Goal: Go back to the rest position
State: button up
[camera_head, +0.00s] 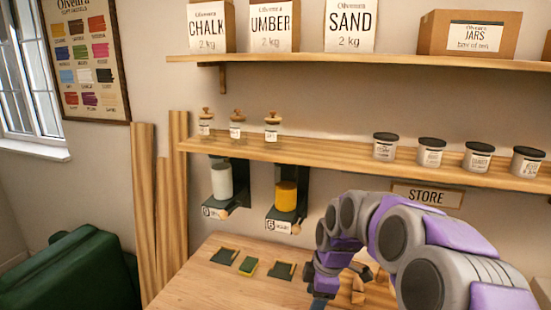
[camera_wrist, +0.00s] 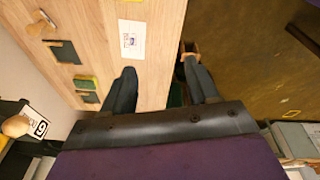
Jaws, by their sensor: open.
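My gripper (camera_head: 322,285) hangs low over the wooden table (camera_head: 210,275) at the end of my purple and grey arm. In the wrist view its two dark fingers (camera_wrist: 160,68) are spread apart with nothing between them. The table's edge (camera_wrist: 172,70) runs beneath the gap between the fingers. Several small dark green pads lie on the table, among them the left one (camera_head: 225,256) and the middle one (camera_head: 248,266). Wooden pieces (camera_head: 358,290) stand partly hidden behind my arm.
Two wall dispensers, one white (camera_head: 222,180) and one yellow (camera_head: 286,196), hang below a shelf (camera_head: 300,150) with jars and tubs. Wooden boards (camera_head: 145,200) lean left of the table. A green armchair-like object (camera_head: 75,270) stands at lower left. A white card (camera_wrist: 132,40) lies on the table.

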jog(key=s+d+m+g+h, duration=0.2)
jog(key=s+m, duration=1.5)
jog(key=s, duration=1.8)
jog(key=shift+d+r+g, duration=0.25)
jog(key=shift+d+g, duration=0.05)
jog(key=shift+d, duration=0.9)
